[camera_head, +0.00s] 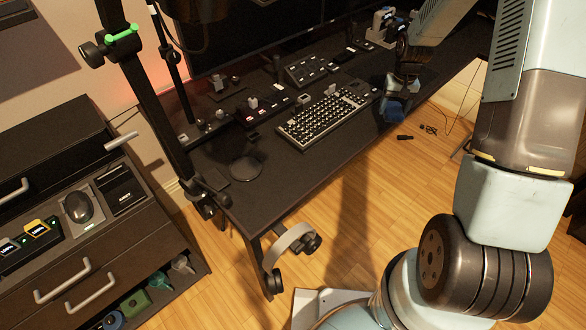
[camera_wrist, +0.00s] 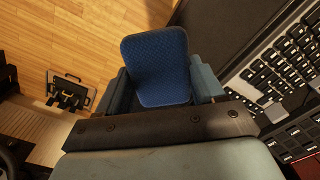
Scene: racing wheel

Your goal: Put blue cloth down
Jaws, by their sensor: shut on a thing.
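My gripper (camera_head: 401,88) is shut on the blue cloth (camera_head: 394,111), near the desk's front edge to the right of the keyboard. In the wrist view the cloth (camera_wrist: 157,62) is a rounded, textured blue piece standing out between the two fingers of my gripper (camera_wrist: 163,84). The floor shows to its left and the dark desk to its right. Its lower end is hidden by the gripper. I cannot tell whether the cloth touches the desk.
The black desk (camera_head: 330,151) holds a keyboard (camera_head: 325,117), a dark round object (camera_head: 245,169) and several small devices. A monitor (camera_head: 250,35) stands behind. Desk space in front of the keyboard is clear.

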